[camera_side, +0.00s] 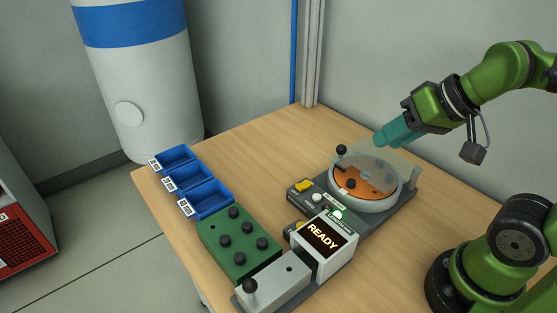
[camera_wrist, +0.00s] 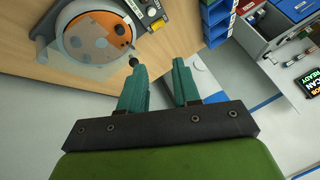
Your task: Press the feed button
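In the side view, a small dark control panel with a yellow button (camera_side: 304,186) and a white button (camera_side: 318,197) sits beside the round feeder (camera_side: 366,204). Lettering near the buttons looks like "FEED", but I cannot tell which button it names. In the wrist view, a yellow button (camera_wrist: 158,24) shows beside the round feeder (camera_wrist: 70,56). My gripper (camera_side: 380,141) is above the back of the feeder, to the right of the buttons and apart from them. In the wrist view my gripper's teal fingers (camera_wrist: 158,64) are spread with nothing between them.
A clear lid (camera_side: 385,155) with a black knob (camera_side: 341,149) is raised over the feeder. A unit reading READY (camera_side: 322,235), a green block with black knobs (camera_side: 221,250) and blue bins (camera_side: 207,199) stand in front and left. The back left tabletop (camera_side: 265,150) is clear.

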